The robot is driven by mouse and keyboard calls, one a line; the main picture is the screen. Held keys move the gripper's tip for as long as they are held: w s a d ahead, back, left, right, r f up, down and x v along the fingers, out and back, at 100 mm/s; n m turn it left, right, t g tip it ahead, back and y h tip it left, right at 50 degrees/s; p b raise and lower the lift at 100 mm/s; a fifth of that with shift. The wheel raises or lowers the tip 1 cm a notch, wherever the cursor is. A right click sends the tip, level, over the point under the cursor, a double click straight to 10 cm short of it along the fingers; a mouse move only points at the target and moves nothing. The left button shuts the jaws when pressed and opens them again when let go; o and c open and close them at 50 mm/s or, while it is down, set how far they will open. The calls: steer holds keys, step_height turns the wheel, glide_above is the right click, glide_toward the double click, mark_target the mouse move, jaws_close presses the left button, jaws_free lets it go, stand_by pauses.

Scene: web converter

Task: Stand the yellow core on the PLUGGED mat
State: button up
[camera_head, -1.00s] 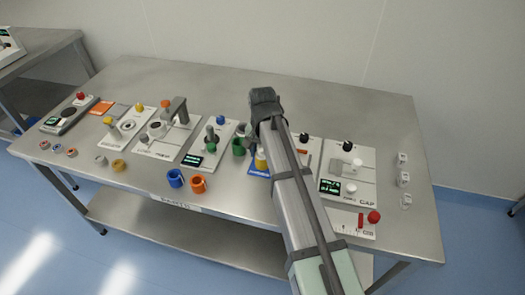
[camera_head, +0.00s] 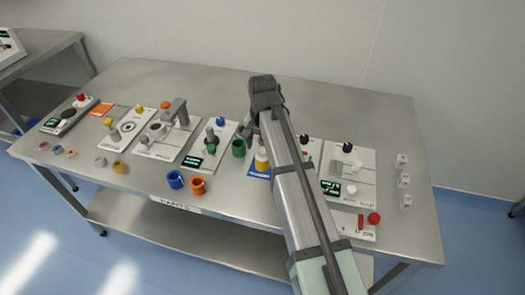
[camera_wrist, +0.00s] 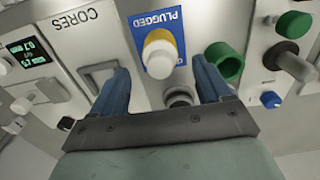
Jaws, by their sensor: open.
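The yellow core (camera_wrist: 160,50) stands upright on the blue PLUGGED mat (camera_wrist: 172,18) in the wrist view, with a white plug showing in its top. In the head view the yellow core (camera_head: 262,163) and part of the blue mat (camera_head: 257,174) show just left of my arm. My gripper (camera_wrist: 161,67) is open, its two blue fingers apart on either side of the core's line. I see gaps between the fingers and the core, and nothing is held. The fingertips are mostly hidden in the head view.
A green core (camera_wrist: 224,62) stands right of the mat. A CORES panel (camera_wrist: 85,45) with a slot lies left. Blue (camera_head: 175,179) and orange (camera_head: 198,185) cores sit near the front edge. Several machine panels line the table; its back strip is clear.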

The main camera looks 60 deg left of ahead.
step_height(320, 180, up, 8)
stand_by(0.4)
stand_by(0.5)
